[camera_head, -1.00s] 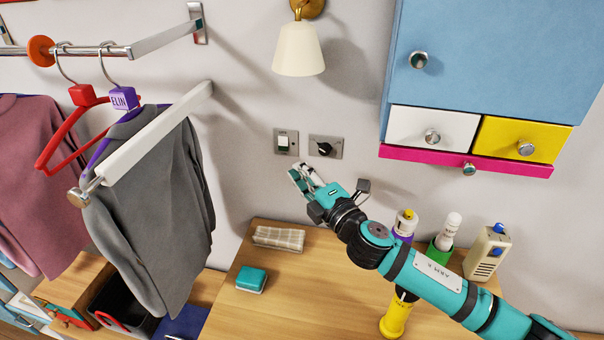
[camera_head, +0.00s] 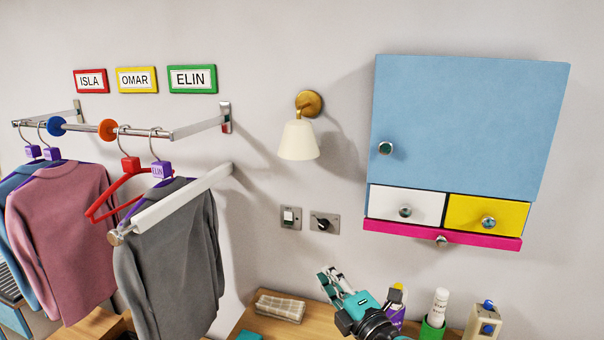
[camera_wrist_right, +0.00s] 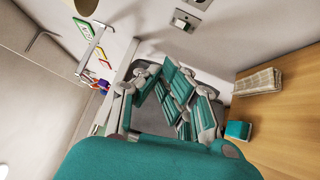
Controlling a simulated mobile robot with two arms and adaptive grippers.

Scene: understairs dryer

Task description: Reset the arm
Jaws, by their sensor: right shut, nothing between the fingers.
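My right gripper (camera_head: 333,281) is low in the middle of the head view, in front of the wall and above the wooden counter. Its teal and grey fingers also show in the right wrist view (camera_wrist_right: 172,88); they are shut with nothing between them. A switch plate (camera_head: 291,217) and a black rotary knob plate (camera_head: 324,223) are on the wall above the gripper, apart from it. Most of my right arm is below the head view. My left gripper is in neither view.
A folded cloth (camera_head: 280,307) and a teal block (camera_wrist_right: 238,130) lie on the counter (camera_wrist_right: 285,120). A white bottle (camera_head: 438,306) and a cream device (camera_head: 482,322) stand at right. A blue cabinet (camera_head: 465,125) hangs above; a clothes rail with sweaters is at left, a lamp (camera_head: 298,140) between.

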